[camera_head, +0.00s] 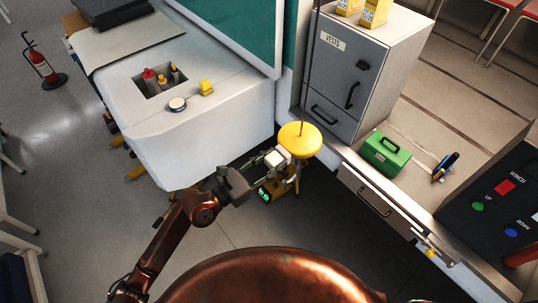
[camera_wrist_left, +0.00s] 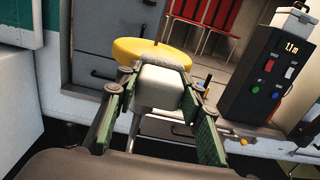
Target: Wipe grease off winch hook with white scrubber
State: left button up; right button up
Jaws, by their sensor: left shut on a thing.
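The winch hook hangs on a thin dark cable (camera_head: 309,70). Its round yellow disc (camera_head: 300,138) is at the middle of the head view, and it also shows in the left wrist view (camera_wrist_left: 133,48). The metal hook part below the disc is mostly hidden. My left gripper (camera_head: 264,164) is shut on the white scrubber (camera_wrist_left: 160,86). In the head view the scrubber (camera_head: 275,157) is at the lower left of the disc. The scrubber's grey face overlaps the disc's near edge; I cannot tell if they touch. No grease can be made out. My right gripper is not in view.
A grey cabinet (camera_head: 345,70) stands behind the hook. A green toolbox (camera_head: 386,151) lies on the bench at right, near a dark control box (camera_head: 500,190). A white cart (camera_head: 215,125) with a yellow block (camera_head: 206,87) is at left.

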pick_arm(q)
jog(key=shift+s+d+r+p, duration=0.15)
jog(key=shift+s+d+p, duration=0.5)
jog(key=shift+s, duration=0.2)
jog(key=shift+d, duration=0.1)
jog(key=shift+w, duration=0.2)
jog(key=shift+c, duration=0.4)
jog(key=shift+w+a+f+b, duration=0.2)
jog(key=shift+w+a+b, duration=0.65)
jog(key=shift+w+a, duration=0.25)
jog(key=shift+w, duration=0.15)
jog(key=shift+w+a+r+b, duration=0.1)
jog(key=shift+w+a+b, duration=0.9)
jog(key=shift+w, duration=0.25)
